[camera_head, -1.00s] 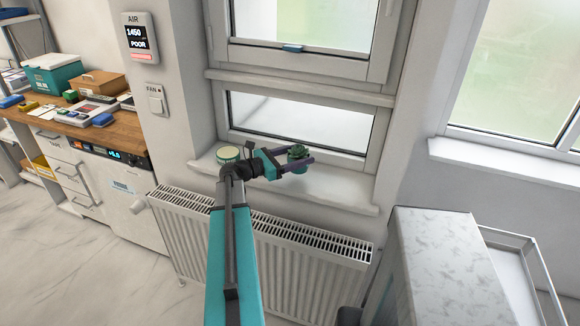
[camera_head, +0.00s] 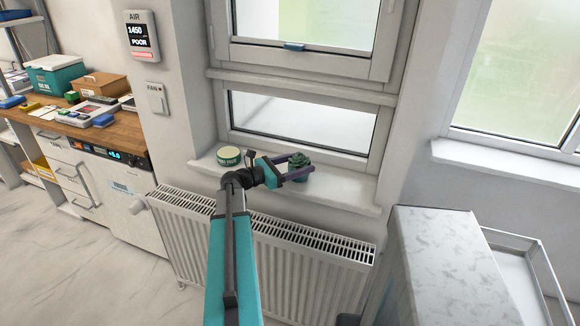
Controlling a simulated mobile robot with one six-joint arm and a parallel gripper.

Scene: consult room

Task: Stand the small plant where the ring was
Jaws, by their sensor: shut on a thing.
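The small plant (camera_head: 300,160) is a dark green leafy tuft in a small green pot. It is at the window sill (camera_head: 340,190), below the lower pane. My gripper (camera_head: 300,167) reaches in from the left with its two purple fingers on either side of the pot, shut on it. Whether the pot's base touches the sill is hard to tell. A round tub (camera_head: 229,156) with a cream top and a green label stands on the sill to the left of my gripper. I see no ring.
A white radiator (camera_head: 300,250) is under the sill. The sill is clear to the right of the plant. The window frame (camera_head: 300,145) is close behind the plant. A marble-topped cabinet (camera_head: 440,250) stands at the right, and a cluttered wooden counter (camera_head: 60,120) at the left.

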